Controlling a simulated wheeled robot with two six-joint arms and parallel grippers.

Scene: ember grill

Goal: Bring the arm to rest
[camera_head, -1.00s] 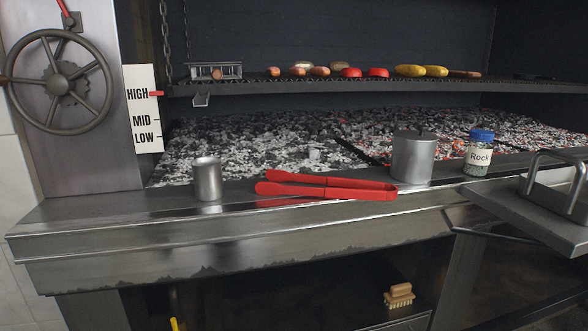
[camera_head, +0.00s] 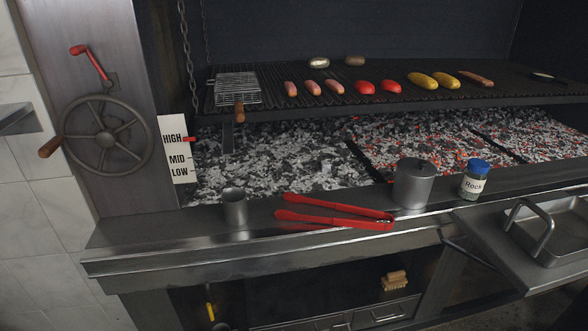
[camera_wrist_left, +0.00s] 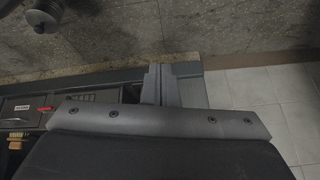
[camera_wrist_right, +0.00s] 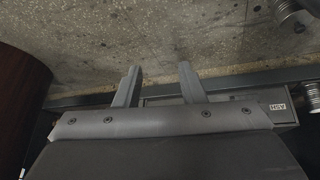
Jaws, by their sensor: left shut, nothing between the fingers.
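Neither of my grippers shows in the head view. In the left wrist view my left gripper (camera_wrist_left: 160,80) is shut and empty, its two grey fingertips together above the floor. In the right wrist view my right gripper (camera_wrist_right: 160,72) is open, its fingers apart with nothing between them, above a speckled grey surface. The crank wheel (camera_head: 107,135) with its wooden handle is on the metal post at left in the head view. The red pointer beside the height sign (camera_head: 173,150) is near HIGH.
The grill rack (camera_head: 375,88) holds a wire basket (camera_head: 237,88), sausages, red and yellow vegetables above glowing coals. The front ledge carries a metal cup (camera_head: 234,207), red tongs (camera_head: 335,212), a lidded pot (camera_head: 413,184) and a salt jar (camera_head: 474,180). A tray (camera_head: 545,235) is at right.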

